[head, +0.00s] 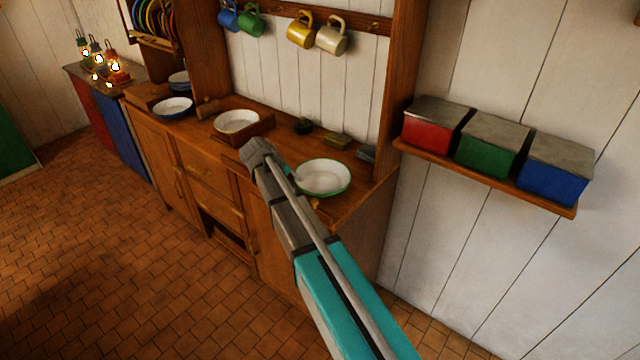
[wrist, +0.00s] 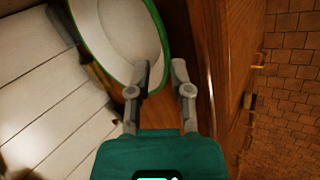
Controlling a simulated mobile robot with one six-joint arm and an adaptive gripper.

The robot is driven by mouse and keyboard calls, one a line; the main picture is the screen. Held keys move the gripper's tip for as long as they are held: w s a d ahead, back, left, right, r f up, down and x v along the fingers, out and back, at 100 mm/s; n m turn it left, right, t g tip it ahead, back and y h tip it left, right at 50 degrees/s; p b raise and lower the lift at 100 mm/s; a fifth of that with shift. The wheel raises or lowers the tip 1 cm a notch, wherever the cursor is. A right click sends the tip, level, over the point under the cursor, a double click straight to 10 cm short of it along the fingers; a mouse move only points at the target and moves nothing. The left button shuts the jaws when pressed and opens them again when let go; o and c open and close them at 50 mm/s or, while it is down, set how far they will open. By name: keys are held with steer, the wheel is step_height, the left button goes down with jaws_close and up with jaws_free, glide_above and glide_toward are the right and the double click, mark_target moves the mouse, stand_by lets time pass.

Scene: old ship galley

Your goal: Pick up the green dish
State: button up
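The green dish (head: 323,178) is a white bowl with a green rim. It sits on the wooden counter near its right end in the head view. In the wrist view the dish (wrist: 118,38) fills the upper left, its green rim running close to the left finger. My gripper (wrist: 160,75) is open, its two fingers apart with counter wood showing between them. The left fingertip overlaps the dish's edge in the picture; I cannot tell whether it touches. In the head view my arm passes in front of the counter, and the fingers are hard to make out.
The wooden counter (head: 285,150) also holds a white dish in a wooden tray (head: 268,124) and a blue-rimmed dish (head: 173,107). Mugs hang above. Red (head: 436,126), green (head: 490,145) and blue (head: 553,168) boxes stand on a right wall shelf. The tiled floor (head: 110,250) is clear.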

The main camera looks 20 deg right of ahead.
mark_target(301, 187)
steer(key=shift+b+x, duration=1.2)
steer(key=shift+x, duration=0.25)
steer(key=shift+b+x, duration=0.8)
steer(key=shift+x, duration=0.25)
steer(key=shift+s+a, duration=0.1)
steer(key=shift+s, duration=0.05)
jaws_close()
